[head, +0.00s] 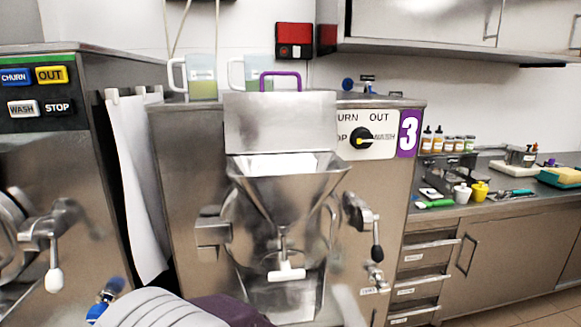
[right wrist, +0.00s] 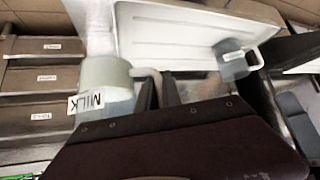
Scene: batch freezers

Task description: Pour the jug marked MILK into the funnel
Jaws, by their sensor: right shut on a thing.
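The MILK jug (right wrist: 108,92) is in the right wrist view, with its label upside down in the picture. My right gripper (right wrist: 158,92) is shut on its handle. The jug's tilt and how full it is are hard to tell. The steel funnel (head: 287,190) is on the front of the machine marked 3 in the head view, its wide mouth facing up. The held jug does not show in the head view. My left gripper is not in view.
Two clear jugs, a left one (head: 200,78) and a right one (head: 240,74), stand on top of machine 3. Another labelled jug (right wrist: 232,62) is near a white tray (right wrist: 180,35). A counter (head: 505,205) with bottles and small tools is at right. A second machine (head: 90,150) stands at left.

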